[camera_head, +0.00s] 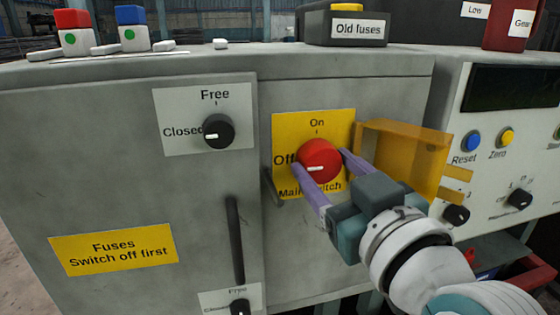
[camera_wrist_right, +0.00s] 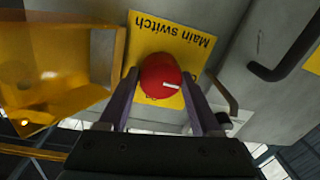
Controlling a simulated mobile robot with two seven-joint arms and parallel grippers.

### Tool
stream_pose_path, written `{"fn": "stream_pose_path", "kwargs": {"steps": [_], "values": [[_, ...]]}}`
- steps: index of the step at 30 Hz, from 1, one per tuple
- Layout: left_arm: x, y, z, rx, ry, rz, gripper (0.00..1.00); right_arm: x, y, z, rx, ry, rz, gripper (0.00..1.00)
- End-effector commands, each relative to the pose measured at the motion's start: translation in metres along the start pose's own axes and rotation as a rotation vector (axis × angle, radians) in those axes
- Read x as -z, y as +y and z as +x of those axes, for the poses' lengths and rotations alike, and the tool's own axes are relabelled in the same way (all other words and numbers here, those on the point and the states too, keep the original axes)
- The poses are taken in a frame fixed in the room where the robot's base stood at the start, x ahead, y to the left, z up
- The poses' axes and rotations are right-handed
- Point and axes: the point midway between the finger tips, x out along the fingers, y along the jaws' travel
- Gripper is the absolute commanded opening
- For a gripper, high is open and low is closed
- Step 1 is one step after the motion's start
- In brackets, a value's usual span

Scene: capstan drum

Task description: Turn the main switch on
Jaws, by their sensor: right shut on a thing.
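The main switch is a round red knob (camera_head: 320,160) on a yellow plate (camera_head: 285,125) marked On at the top and Off at the left. Its white mark points left, towards Off. My right gripper (camera_head: 322,165) is shut on the knob, with one purple finger at each side. The knob also shows between the fingers in the right wrist view (camera_wrist_right: 160,78), where the plate's lettering is upside down. A see-through amber cover (camera_head: 400,158) stands swung open to the right of the plate. My left gripper is not in view.
Left of the switch are a Free/Closed black knob (camera_head: 218,131) and a long dark door handle (camera_head: 235,240). A panel with Reset (camera_head: 473,140) and Zero (camera_head: 506,137) buttons stands right. The open amber cover is close beside my right gripper. An Old fuses box (camera_head: 345,27) sits on top.

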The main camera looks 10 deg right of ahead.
Motion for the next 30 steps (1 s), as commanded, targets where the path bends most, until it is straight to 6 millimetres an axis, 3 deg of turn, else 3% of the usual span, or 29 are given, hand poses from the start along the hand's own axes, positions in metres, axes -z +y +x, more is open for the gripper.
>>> {"fn": "stream_pose_path", "kwargs": {"steps": [11,30], "values": [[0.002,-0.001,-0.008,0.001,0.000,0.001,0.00,0.001,0.000,0.000,-0.001,0.011,0.188,0.09],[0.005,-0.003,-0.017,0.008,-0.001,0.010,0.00,-0.001,-0.001,0.000,-0.009,0.049,0.791,0.09]]}}
